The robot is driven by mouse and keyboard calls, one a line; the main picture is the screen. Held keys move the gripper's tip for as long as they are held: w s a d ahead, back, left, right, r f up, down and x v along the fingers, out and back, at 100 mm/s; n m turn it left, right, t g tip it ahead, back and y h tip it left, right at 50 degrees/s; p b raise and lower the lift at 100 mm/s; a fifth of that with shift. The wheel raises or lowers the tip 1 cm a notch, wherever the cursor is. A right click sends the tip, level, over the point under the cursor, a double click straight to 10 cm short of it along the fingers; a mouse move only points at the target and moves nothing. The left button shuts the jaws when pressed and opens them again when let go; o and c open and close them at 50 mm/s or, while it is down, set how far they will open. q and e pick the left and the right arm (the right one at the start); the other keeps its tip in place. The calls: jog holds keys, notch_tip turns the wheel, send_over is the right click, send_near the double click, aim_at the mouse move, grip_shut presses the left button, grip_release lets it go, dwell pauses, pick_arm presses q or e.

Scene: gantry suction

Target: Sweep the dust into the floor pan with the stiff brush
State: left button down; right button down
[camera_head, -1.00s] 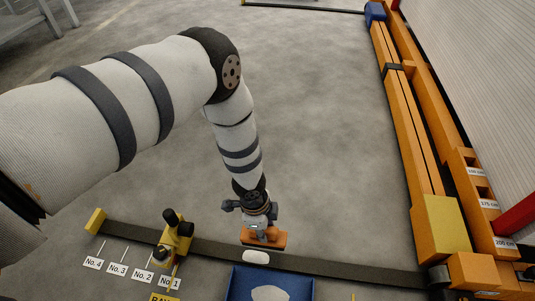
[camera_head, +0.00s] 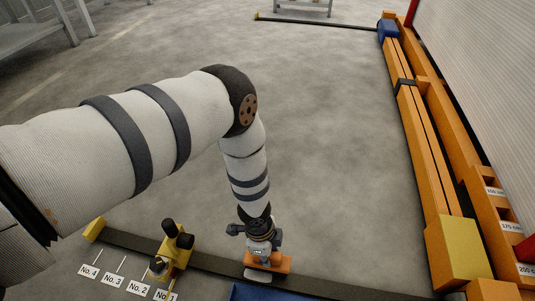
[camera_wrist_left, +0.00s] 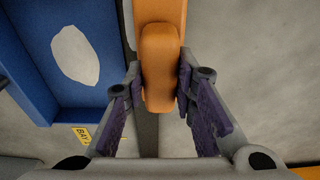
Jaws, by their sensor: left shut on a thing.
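My left gripper (camera_head: 262,247) points down over the dark floor strip, shut on the orange stiff brush (camera_head: 280,263). In the left wrist view, the brush handle (camera_wrist_left: 161,65) lies between the two fingers. The blue floor pan (camera_head: 250,292) is cut off by the bottom edge. In the left wrist view, the pan (camera_wrist_left: 35,85) is left of the brush, with a pale patch (camera_wrist_left: 75,55) inside it. My right gripper is out of view.
A yellow fixture with black knobs (camera_head: 174,245) stands left of the brush, near numbered floor labels (camera_head: 113,280). Orange beams (camera_head: 430,150) with a yellow block (camera_head: 458,252) run along the right.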

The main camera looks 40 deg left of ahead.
pick_arm(q)
jog(key=shift+f, duration=0.1)
jog(key=shift+f+b, duration=0.45)
jog(key=shift+f, duration=0.1)
jog(key=shift+s+d+r+p, duration=0.35)
jog(key=shift+s+p, duration=0.25)
jog(key=shift+p, duration=0.3)
jog(key=shift+s+d+f+p, duration=0.1)
jog(key=shift+s+d+p, duration=0.2)
jog(key=shift+s, duration=0.2)
jog(key=shift+s+d+f+p, duration=0.1)
jog(key=shift+s+d+p, duration=0.05)
jog(key=shift+s+p, duration=0.25)
jog(key=shift+s+d+f+p, duration=0.1)
jog(key=shift+s+d+p, duration=0.15)
jog(key=shift+s, duration=0.3)
jog(key=shift+s+d+p, duration=0.2)
jog(key=shift+s+p, duration=0.2)
jog(key=shift+s, duration=0.15)
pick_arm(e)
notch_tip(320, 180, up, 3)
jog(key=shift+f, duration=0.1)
